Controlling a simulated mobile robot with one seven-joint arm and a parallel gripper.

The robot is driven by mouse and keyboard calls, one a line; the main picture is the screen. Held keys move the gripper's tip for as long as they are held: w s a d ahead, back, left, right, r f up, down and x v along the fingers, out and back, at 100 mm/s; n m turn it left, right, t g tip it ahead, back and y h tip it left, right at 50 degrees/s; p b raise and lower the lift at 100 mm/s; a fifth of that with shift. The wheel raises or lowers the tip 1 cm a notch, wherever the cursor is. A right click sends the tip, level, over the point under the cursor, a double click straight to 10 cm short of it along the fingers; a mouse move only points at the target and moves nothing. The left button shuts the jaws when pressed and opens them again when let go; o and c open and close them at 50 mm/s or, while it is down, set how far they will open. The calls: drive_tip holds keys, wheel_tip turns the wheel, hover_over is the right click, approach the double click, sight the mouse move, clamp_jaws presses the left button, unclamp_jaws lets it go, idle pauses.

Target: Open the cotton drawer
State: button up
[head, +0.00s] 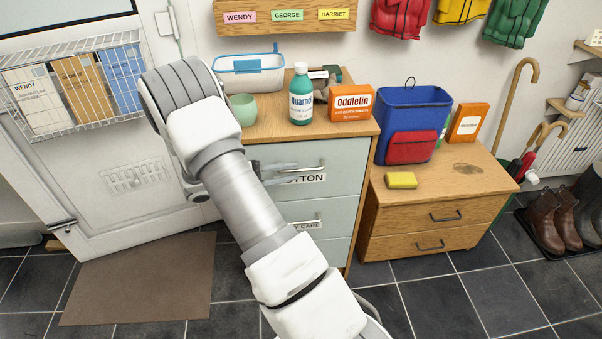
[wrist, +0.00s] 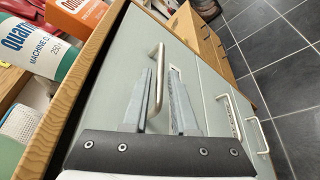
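The cotton drawer (head: 345,184) is the top pale grey-green drawer of the wooden-topped cabinet, and it looks shut. Its label, partly hidden by my arm, reads "OTTON" (head: 305,179). A metal bar handle (wrist: 157,82) stands out from the drawer front in the wrist view. My gripper (head: 290,172) is at the drawer front in the head view. In the wrist view its two fingers (wrist: 163,80) are apart, with the handle showing between them. I cannot tell whether either finger touches the handle.
A teal bottle (head: 300,98), an orange Oddlefin box (head: 351,104) and a green cup (head: 243,109) stand on the cabinet top. Lower drawers (head: 330,222) have similar handles. A low wooden unit (head: 425,215) stands at right. Tiled floor (head: 420,290) in front is clear.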

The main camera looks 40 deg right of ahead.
sight(296, 170)
drive_tip(key=shift+x, duration=2)
clamp_jaws()
